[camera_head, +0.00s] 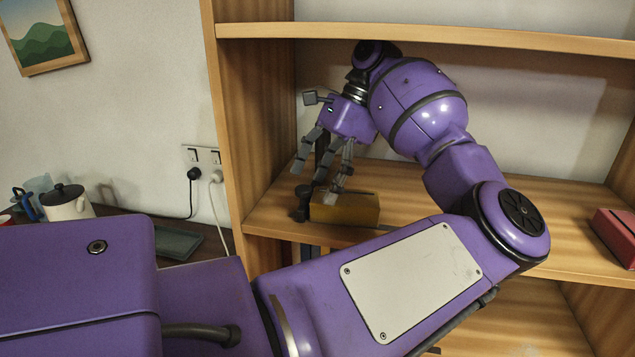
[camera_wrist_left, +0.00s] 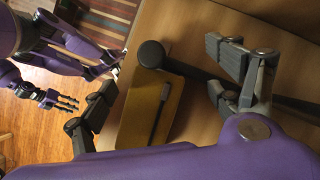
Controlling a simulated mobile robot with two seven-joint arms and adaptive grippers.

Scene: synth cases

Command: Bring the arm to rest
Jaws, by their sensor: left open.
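My left gripper (camera_head: 318,178) hangs fingers-down inside the middle bay of the wooden shelf, below the upper board. It is open and empty. Below its fingertips, a yellow-brown box (camera_head: 345,210) rests on the shelf board, and a dark knobbed object (camera_head: 301,203) stands at its left end. In the left wrist view, the spread fingers (camera_wrist_left: 165,92) lie on either side of the box (camera_wrist_left: 150,118) and the dark knob (camera_wrist_left: 151,54). Another purple gripper of mine, the right one (camera_wrist_left: 55,98), shows at the left edge of that view; its opening is too small to judge.
The upper shelf board (camera_head: 430,38) runs just above my left wrist, and a shelf side wall (camera_head: 228,120) stands left of the gripper. A red box (camera_head: 615,236) sits at the right. A white kettle (camera_head: 66,203) and a dark tray (camera_head: 178,242) are on the left counter.

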